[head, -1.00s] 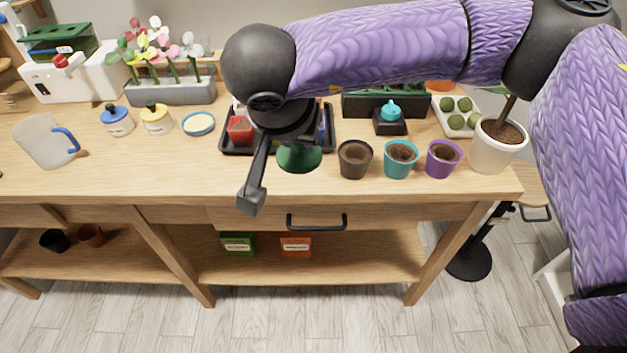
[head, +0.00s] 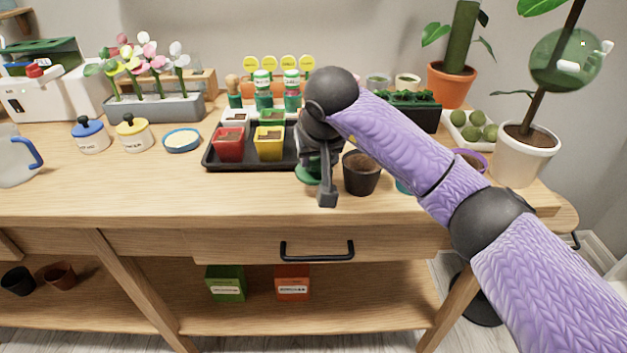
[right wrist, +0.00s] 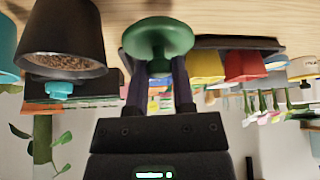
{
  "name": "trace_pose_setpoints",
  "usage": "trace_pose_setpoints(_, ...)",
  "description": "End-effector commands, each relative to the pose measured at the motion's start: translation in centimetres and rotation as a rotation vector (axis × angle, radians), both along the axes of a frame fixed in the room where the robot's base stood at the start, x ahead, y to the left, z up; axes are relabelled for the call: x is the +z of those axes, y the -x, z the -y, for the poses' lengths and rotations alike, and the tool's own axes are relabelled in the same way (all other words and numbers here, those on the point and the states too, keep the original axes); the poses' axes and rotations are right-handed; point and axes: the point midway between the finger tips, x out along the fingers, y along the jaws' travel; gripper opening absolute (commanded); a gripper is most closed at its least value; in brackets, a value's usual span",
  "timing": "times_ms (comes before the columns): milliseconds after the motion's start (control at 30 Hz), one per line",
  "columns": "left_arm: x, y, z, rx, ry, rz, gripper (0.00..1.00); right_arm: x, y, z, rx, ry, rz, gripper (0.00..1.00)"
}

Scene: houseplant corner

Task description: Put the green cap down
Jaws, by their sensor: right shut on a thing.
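The green cap (head: 306,174) is in my right gripper (head: 318,178), just left of the dark brown pot (head: 361,176) and in front of the black tray's right end. In the right wrist view the cap (right wrist: 158,38) shows as a round green disc with a knob, between the two fingers of the gripper (right wrist: 160,78). The gripper is shut on it. The cap is close to the wooden tabletop; I cannot tell whether it touches. The arm hides part of the cap in the head view. My left gripper is not in view.
The black tray (head: 212,160) holds red, yellow and other pots. The teal pot (head: 403,187) and purple pot (head: 470,157) are partly hidden behind my right arm. A white pot (head: 524,154) stands at the right. The tabletop front strip (head: 230,198) is clear.

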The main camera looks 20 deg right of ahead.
Motion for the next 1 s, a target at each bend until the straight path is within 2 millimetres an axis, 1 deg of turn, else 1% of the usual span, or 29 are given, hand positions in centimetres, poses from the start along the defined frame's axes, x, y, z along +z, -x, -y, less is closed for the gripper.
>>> trace_pose_setpoints(33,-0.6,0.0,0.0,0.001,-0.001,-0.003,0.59,-1.2,0.0,0.0,0.001,-0.001,-0.004,0.00)
trace_pose_setpoints(133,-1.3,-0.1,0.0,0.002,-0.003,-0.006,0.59,-3.2,0.0,0.0,0.000,-0.001,-0.005,0.00)
trace_pose_setpoints(167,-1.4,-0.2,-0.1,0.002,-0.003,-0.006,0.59,-3.4,0.0,0.0,0.000,0.000,-0.003,0.00)
trace_pose_setpoints(367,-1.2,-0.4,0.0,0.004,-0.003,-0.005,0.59,-3.0,0.0,0.0,0.000,0.000,0.001,0.00)
trace_pose_setpoints(500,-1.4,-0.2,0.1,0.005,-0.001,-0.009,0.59,-3.5,0.0,0.0,0.000,0.000,0.001,0.00)
trace_pose_setpoints(533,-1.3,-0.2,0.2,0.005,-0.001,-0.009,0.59,-3.4,0.0,0.0,0.000,0.000,0.001,0.35)
trace_pose_setpoints(567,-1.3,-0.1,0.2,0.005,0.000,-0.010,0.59,-3.4,0.0,0.0,0.000,-0.001,0.001,0.41)
trace_pose_setpoints(600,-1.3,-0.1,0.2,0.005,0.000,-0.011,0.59,-3.4,0.0,0.0,0.000,-0.001,0.001,0.50)
trace_pose_setpoints(667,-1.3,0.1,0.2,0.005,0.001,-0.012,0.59,-3.4,0.0,0.0,0.000,0.000,0.001,0.62)
trace_pose_setpoints(700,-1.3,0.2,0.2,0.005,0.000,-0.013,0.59,-3.4,0.0,0.0,0.000,-0.001,0.001,0.66)
trace_pose_setpoints(933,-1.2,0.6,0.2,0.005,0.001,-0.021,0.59,-3.3,0.0,-0.1,0.000,-0.001,0.000,0.66)
trace_pose_setpoints(1000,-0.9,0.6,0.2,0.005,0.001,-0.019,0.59,-2.8,0.0,-0.1,0.000,-0.001,0.001,0.66)
